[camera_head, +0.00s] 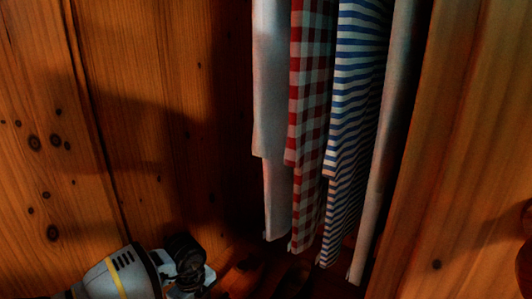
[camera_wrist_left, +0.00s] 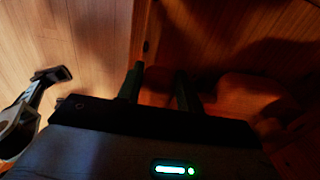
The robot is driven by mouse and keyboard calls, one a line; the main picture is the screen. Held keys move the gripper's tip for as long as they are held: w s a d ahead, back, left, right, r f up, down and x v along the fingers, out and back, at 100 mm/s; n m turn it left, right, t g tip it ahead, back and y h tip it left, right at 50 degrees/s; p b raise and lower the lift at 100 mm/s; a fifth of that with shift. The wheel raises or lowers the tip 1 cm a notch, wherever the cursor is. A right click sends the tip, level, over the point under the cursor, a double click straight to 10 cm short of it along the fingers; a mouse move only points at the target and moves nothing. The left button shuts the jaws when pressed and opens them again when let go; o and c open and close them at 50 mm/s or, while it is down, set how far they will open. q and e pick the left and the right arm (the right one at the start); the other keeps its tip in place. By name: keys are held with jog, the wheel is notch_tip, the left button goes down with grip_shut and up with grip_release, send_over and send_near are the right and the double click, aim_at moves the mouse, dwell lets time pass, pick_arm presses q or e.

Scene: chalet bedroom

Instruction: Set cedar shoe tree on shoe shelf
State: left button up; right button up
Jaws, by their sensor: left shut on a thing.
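My left arm comes in at the bottom left of the head view, and the fingers of its gripper cannot be made out there. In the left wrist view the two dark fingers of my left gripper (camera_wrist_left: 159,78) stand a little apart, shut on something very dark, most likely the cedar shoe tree. A curved reddish-brown shape (camera_wrist_left: 248,92) lies just right of the fingers; I cannot tell whether it is part of the shoe tree. The shoe shelf is not clearly visible; the low area under the clothes is in deep shadow. My right gripper is not in view.
Hanging clothes fill the middle of the head view: a pale garment (camera_head: 270,90), a red checked one (camera_head: 309,110) and a blue striped one (camera_head: 357,80). A wooden wall (camera_head: 150,120) is on the left and a wooden panel (camera_head: 450,150) on the right.

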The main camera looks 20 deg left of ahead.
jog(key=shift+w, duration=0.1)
pick_arm(q)
jog(key=shift+f, duration=0.55)
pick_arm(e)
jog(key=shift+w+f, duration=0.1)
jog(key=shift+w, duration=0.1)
pick_arm(q)
jog(key=o, duration=1.2)
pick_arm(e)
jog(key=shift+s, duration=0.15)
pick_arm(q)
jog(key=shift+r, duration=0.15)
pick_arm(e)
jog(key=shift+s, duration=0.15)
